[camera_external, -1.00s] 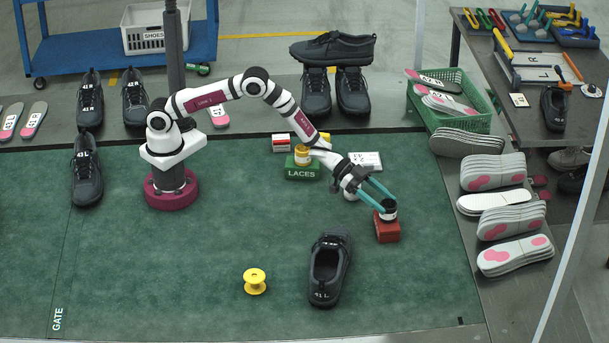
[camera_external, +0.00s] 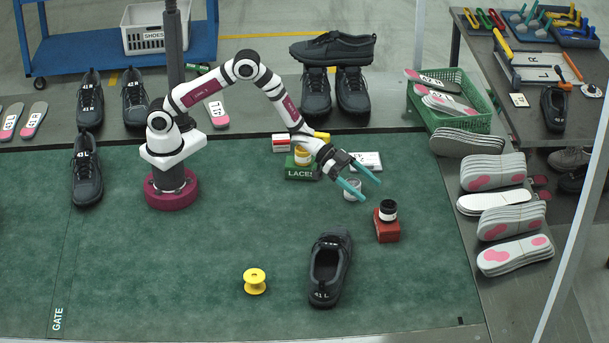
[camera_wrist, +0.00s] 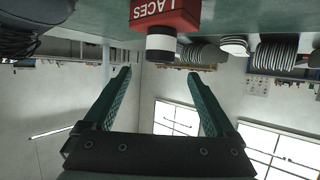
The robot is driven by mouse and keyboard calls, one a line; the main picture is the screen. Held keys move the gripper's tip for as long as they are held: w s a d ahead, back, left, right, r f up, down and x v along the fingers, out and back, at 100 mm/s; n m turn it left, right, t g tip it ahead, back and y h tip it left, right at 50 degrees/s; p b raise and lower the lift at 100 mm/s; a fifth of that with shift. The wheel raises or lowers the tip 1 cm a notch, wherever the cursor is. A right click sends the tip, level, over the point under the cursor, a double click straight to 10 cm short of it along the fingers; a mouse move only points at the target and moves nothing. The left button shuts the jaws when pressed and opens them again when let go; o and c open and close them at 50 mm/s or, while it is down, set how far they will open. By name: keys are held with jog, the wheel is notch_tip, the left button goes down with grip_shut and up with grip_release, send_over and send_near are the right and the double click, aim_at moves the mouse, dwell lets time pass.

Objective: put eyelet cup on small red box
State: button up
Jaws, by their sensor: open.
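A small cup with a black top and a white band (camera_external: 389,208) stands upright on the small red box (camera_external: 387,230), right of centre on the green mat. I take it for the eyelet cup; no label on it is readable. In the wrist view, which is upside down, the cup (camera_wrist: 160,43) sits against the red box (camera_wrist: 172,15), which reads LACES. My gripper (camera_external: 369,189) is open and empty, above and left of the cup, apart from it. In the wrist view both fingers of my gripper (camera_wrist: 159,73) are spread with nothing between them.
A pale grey cup (camera_external: 352,192) stands just left of my fingers. A green LACES box (camera_external: 301,173) with a yellow-and-white item on it is farther left. A black shoe (camera_external: 328,270) and a yellow spool (camera_external: 254,281) are in front. The mat's left middle is clear.

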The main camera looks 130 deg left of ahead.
jog(key=a+v, duration=0.1)
jog(key=v, duration=0.5)
jog(key=d+r+m+g+h, duration=0.15)
jog(key=d+r+h, duration=0.25)
jog(key=d, duration=0.6)
jog(key=d+r+m+h, duration=0.3)
jog(key=d+r+h, duration=0.15)
jog(key=d, duration=0.65)
jog(key=s+d+r+m+g+h, duration=0.2)
jog(key=s+d+g, duration=0.3)
jog(key=s+d, duration=0.4)
jog(key=s+d+m+g+y, duration=0.15)
jog(key=s+g, duration=0.25)
jog(key=s, duration=0.4)
jog(key=s+d+g+y, duration=0.3)
jog(key=s, duration=0.6)
jog(key=s+a+n+y, duration=0.1)
jog(key=s+a+y, duration=0.5)
jog(key=a, duration=0.3)
jog(key=shift+s+f, duration=0.4)
jog(key=shift+s, duration=0.1)
